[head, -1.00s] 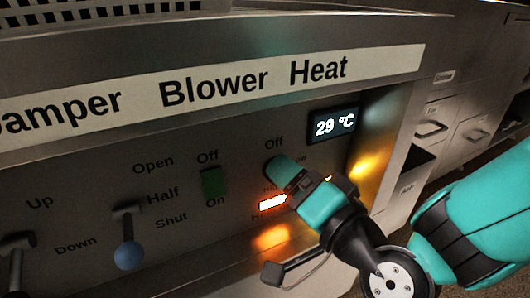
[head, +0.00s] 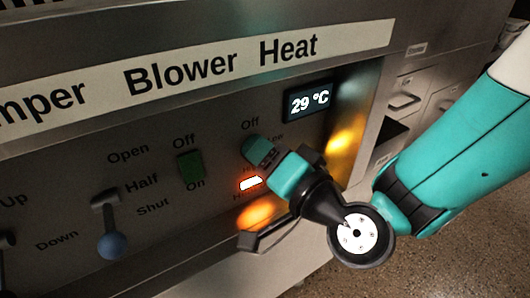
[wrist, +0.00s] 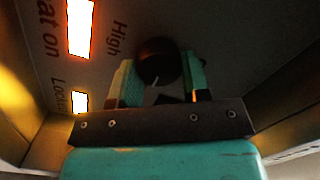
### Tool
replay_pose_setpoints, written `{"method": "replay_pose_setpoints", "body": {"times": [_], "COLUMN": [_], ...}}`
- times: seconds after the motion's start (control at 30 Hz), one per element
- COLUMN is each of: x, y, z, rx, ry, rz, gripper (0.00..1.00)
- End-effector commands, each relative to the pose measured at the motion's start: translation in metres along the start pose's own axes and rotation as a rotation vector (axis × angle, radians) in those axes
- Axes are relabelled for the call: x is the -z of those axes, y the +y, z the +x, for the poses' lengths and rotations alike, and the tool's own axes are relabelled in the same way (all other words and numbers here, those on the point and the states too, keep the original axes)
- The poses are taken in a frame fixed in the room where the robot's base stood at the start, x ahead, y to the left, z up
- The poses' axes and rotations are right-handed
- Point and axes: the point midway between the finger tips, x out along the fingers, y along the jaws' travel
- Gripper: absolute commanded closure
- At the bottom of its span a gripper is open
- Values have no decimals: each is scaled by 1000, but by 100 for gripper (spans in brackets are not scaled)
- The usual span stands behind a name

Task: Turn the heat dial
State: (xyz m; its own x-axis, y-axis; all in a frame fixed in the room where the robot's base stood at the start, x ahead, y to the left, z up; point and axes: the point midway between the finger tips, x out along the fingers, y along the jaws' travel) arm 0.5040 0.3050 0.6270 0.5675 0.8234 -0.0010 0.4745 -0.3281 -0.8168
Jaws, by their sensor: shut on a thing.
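The heat dial is a dark round knob with a light pointer mark (wrist: 160,64), seen in the wrist view between my two teal fingertips. My gripper (head: 259,151) is shut on the dial at the panel, below the "Off" label. In the head view the gripper hides the dial and part of its lettering. The wrist view shows the gripper (wrist: 161,80) with a finger on each side of the knob. The display (head: 308,100) above right of the dial reads 29 °C. A lamp (head: 251,184) below the dial glows white-orange.
Left of the dial are the green blower switch (head: 190,167) and the damper lever with a blue ball (head: 112,246). A metal side wall (head: 352,135) stands close on the right. Cabinets with drawers (head: 404,101) are beyond it, with open floor at lower right.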

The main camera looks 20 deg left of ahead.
Motion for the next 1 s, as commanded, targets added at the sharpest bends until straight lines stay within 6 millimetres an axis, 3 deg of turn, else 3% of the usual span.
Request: {"method": "replay_pose_setpoints", "body": {"times": [0.37,1.0], "x": [0,2], "y": [-5,-11], "z": [0,-1], "rx": [-20,-73], "ry": [-19,-62], "rz": [-217,-823], "gripper": [81,81]}}
